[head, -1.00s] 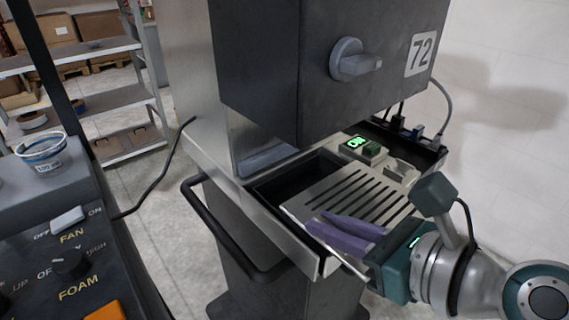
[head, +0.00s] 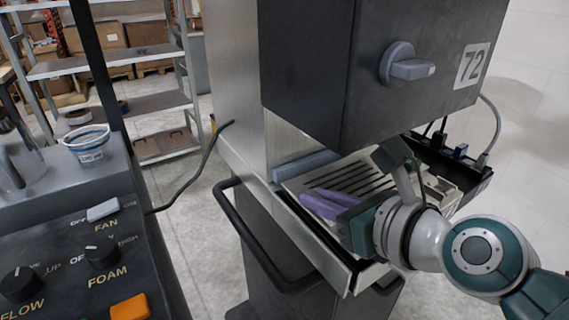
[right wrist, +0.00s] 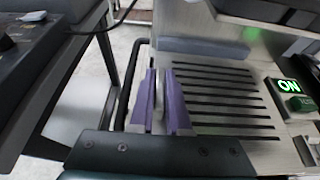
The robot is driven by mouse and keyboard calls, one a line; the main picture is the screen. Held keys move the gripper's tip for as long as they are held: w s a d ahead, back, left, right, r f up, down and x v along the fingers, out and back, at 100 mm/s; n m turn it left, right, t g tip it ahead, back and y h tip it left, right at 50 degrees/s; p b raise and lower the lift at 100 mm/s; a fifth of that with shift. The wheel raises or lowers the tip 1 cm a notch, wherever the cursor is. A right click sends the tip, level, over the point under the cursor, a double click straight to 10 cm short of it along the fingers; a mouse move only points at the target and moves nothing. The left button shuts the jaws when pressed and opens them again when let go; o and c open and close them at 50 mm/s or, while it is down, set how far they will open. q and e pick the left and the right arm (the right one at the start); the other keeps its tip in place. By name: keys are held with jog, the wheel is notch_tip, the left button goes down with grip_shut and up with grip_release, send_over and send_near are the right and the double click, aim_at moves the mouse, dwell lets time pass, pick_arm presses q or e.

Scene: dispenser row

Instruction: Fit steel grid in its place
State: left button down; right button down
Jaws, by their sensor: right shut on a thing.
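The steel grid (head: 362,179) is a flat metal plate with a row of dark parallel slots. It lies low under the dark body of dispenser 72 (head: 385,80), over the black tray recess. My right gripper (head: 322,203), with purple fingers, is shut on the grid's near left edge. In the right wrist view the fingers (right wrist: 163,102) pinch that edge, and the slotted grid (right wrist: 225,98) extends to the right of them. Whether the grid sits flush in the recess cannot be told. My left gripper is not in view.
A grey knob (head: 408,65) sticks out of the dispenser front. A black rail handle (head: 257,245) curves along the left side. A control panel (head: 60,258) with a striped cup (head: 88,143) stands at left.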

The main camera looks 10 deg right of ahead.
jog(key=shift+p, duration=0.3)
dwell(0.5)
jog(key=shift+f+b, duration=0.65)
jog(key=shift+f, duration=0.1)
jog(key=c, duration=0.8)
grip_release()
jog(key=shift+f, duration=0.1)
jog(key=shift+s, duration=0.1)
